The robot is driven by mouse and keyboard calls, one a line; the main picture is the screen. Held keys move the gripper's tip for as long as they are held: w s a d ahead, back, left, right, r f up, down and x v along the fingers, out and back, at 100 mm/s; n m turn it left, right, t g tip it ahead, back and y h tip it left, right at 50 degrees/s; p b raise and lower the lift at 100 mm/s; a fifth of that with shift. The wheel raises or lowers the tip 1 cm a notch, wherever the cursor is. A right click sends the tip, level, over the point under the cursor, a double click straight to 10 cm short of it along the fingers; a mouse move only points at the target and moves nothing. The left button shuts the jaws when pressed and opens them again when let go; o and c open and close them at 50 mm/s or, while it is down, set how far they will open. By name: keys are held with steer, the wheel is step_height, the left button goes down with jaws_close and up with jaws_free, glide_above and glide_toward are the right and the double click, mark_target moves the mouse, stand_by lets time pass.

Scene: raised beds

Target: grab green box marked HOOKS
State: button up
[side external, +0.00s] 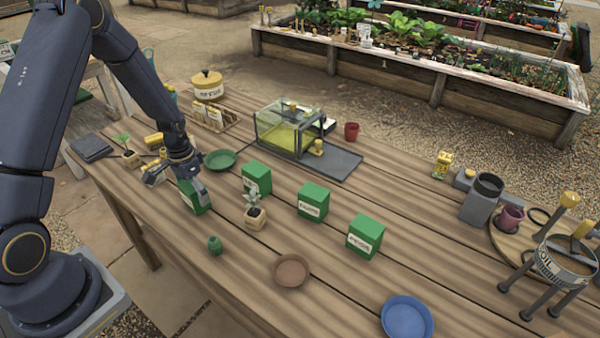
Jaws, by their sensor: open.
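Several green boxes with white labels stand on the wooden table. The leftmost green box (188,195) is right by my gripper (178,182), partly hidden behind a finger, and its label cannot be seen. My gripper is open and points down at this box; I cannot tell whether it touches it. Another green box (257,174) stands behind the small potted plant, its label partly visible. A third green box (313,198) is at the middle, and another green box (366,234) is further right. The labels are too small to read surely, so I cannot tell which says HOOKS.
A potted succulent (255,212), a small green cactus-like item (215,245), a brown dish (291,271) and a blue bowl (407,318) stand at the front. A green dish (220,159) and a clear-sided case (289,127) are behind. The table between the blue bowl and grey canister (478,207) is clear.

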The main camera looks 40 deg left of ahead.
steer(key=shift+c, duration=0.3)
steer(key=c, duration=1.3)
steer(key=shift+r, duration=0.1)
